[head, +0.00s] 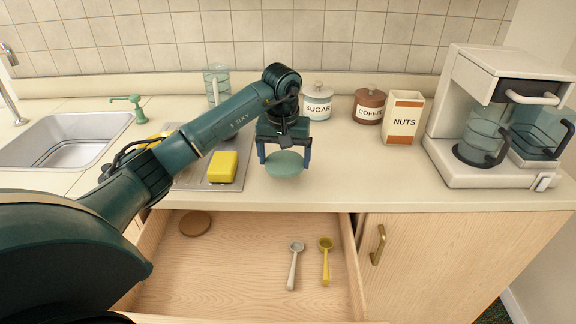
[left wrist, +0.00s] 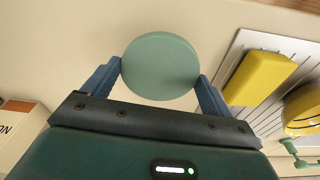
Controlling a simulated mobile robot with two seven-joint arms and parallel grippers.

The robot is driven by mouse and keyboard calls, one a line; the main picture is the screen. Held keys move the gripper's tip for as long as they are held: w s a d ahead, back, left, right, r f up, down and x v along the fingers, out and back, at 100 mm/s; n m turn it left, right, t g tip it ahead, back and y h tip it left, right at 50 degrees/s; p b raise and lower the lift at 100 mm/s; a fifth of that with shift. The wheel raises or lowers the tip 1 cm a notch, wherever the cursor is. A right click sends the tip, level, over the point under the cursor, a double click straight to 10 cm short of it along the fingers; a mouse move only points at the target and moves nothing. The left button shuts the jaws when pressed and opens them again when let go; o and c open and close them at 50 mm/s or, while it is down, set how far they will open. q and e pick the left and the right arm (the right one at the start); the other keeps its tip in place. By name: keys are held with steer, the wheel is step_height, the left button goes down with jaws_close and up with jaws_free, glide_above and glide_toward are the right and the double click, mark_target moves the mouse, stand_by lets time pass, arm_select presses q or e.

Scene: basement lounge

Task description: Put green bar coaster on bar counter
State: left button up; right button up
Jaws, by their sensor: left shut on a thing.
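The green bar coaster (head: 285,165) is a round, flat disc. My left gripper (head: 285,155) is shut on it, with one finger on each side of its rim. In the head view it is over the front part of the bar counter (head: 390,185), behind the open drawer. In the left wrist view the coaster (left wrist: 160,66) sits between the two fingertips (left wrist: 161,78). I cannot tell whether its underside touches the counter. My right gripper is not in view.
The open drawer (head: 240,275) below holds a brown round coaster (head: 195,223), a white spoon (head: 295,262) and a yellow spoon (head: 326,260). A yellow sponge (head: 222,167) lies on a drying mat to the left. Canisters, a nuts box (head: 403,118) and a coffee machine (head: 490,120) stand right.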

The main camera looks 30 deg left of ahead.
mark_target(284, 163)
arm_select(q)
steer(key=shift+f, duration=1.85)
steer(key=shift+f, duration=0.1)
steer(key=o, duration=0.8)
steer(key=r, duration=0.4)
steer(key=s+r, duration=0.1)
steer(key=r, duration=0.7)
steer(key=shift+s+d+r, duration=0.1)
steer(key=shift+s+d, duration=0.05)
steer(key=shift+d, duration=0.15)
